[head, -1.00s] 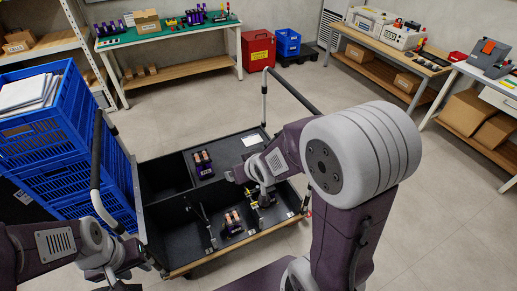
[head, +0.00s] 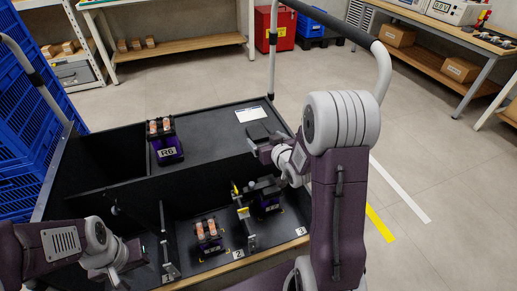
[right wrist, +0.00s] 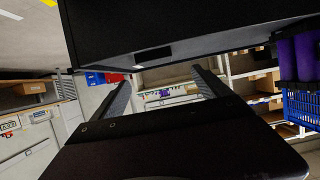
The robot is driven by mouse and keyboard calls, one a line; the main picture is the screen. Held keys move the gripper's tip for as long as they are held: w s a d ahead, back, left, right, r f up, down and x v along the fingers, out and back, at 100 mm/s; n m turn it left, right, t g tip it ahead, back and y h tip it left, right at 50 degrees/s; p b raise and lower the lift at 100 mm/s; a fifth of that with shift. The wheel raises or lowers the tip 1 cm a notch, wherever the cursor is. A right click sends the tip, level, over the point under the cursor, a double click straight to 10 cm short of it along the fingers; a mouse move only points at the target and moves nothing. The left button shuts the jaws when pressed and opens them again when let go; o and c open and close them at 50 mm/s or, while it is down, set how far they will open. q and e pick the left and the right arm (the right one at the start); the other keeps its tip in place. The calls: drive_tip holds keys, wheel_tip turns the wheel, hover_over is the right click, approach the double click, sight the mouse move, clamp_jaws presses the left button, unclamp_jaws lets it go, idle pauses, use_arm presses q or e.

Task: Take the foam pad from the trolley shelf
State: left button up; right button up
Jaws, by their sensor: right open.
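The black trolley (head: 215,130) stands in front of me, with an upper shelf and a lower front bay. A small dark flat piece (head: 257,131), possibly the foam pad, shows on the shelf by my right gripper; I cannot tell it apart from the gripper for certain. My right gripper (head: 262,150) is open over the shelf's right part. In the right wrist view its two fingers (right wrist: 165,92) are apart with nothing visible between them. A dark surface (right wrist: 190,25) fills the top there. My left gripper (head: 122,277) is low at left, its jaws unclear.
A purple module marked R6 (head: 167,142) stands on the shelf, left of a white label (head: 253,114). The front bay holds purple modules (head: 209,238) and upright metal brackets (head: 243,215). Blue crates (head: 45,110) stand left.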

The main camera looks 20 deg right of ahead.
sight(259, 134)
use_arm(q)
drive_tip(key=shift+f, duration=0.4)
use_arm(e)
drive_tip(key=shift+d+f, duration=0.2)
drive_tip(key=shift+f, duration=0.25)
drive_tip(key=b+x, duration=0.2)
drive_tip(key=x, duration=0.1)
drive_tip(key=shift+f, duration=0.2)
drive_tip(key=shift+w, duration=0.4)
drive_tip(key=b+x, duration=0.3)
drive_tip(key=x, duration=0.1)
drive_tip(key=shift+d+f, duration=0.1)
drive_tip(key=shift+f, duration=0.05)
drive_tip(key=shift+w+f, duration=0.1)
drive_tip(key=shift+w, duration=0.3)
drive_tip(key=shift+w+r, duration=0.1)
drive_tip(key=shift+r, duration=0.1)
use_arm(q)
wheel_tip(259, 134, down, 5)
drive_tip(key=shift+f, duration=0.2)
use_arm(e)
drive_tip(key=c, duration=1.4)
